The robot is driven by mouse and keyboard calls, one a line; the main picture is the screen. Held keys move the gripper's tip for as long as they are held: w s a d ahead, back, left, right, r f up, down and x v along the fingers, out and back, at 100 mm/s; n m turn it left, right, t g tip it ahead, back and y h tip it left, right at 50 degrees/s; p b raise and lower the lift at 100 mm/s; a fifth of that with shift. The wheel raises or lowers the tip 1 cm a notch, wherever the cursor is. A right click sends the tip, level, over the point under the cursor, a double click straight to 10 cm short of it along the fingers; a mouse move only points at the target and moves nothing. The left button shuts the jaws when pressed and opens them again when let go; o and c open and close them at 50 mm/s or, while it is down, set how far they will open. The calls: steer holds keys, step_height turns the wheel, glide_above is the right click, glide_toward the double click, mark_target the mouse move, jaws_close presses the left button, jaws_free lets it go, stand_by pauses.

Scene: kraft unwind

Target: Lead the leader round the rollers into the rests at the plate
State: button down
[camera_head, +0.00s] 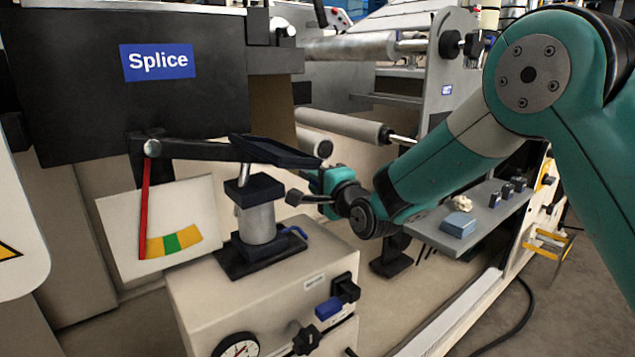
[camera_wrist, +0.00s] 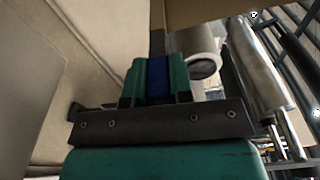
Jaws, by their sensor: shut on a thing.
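My gripper (camera_head: 324,182) is behind the dark tray-like top of a small stand in the head view, partly hidden. In the wrist view my gripper (camera_wrist: 157,72) has its two teal fingers closed on a blue piece (camera_wrist: 158,82). Whether this is part of the leader I cannot tell. A brown kraft sheet (camera_head: 272,110) hangs behind the right edge of the dark Splice plate (camera_head: 90,95); brown also shows at the top of the wrist view (camera_wrist: 205,10). A pale upper roller (camera_head: 350,47) and a lower roller (camera_head: 345,125) lie right of the plate. The rests are not clearly distinguishable.
A stand with a metal cylinder (camera_head: 257,222) sits on a cream cabinet (camera_head: 240,290), close in front of my gripper. A dark lever with a red pointer (camera_head: 146,205) crosses near a colour scale. A grey shelf (camera_head: 482,222) holds a blue block (camera_head: 458,224) and small items.

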steer(key=shift+w+d+f+b, duration=0.4)
steer(key=shift+d+f+b, duration=0.1)
steer(key=shift+d+f, duration=0.15)
steer(key=w+d+b, duration=0.2)
steer(key=w+d, duration=0.2)
steer(key=d, duration=0.3)
steer(key=shift+w, duration=0.4)
steer(key=shift+w+d+r+p, duration=0.25)
steer(key=shift+d+r+p, duration=0.2)
steer(key=shift+r, duration=0.25)
steer(key=shift+w+d+r+p, duration=0.3)
steer(key=shift+r+p, duration=0.15)
steer(key=shift+r, duration=0.2)
steer(key=shift+w+d+r+p, duration=0.2)
steer(key=shift+d+r+p, duration=0.25)
steer(key=shift+r, duration=0.35)
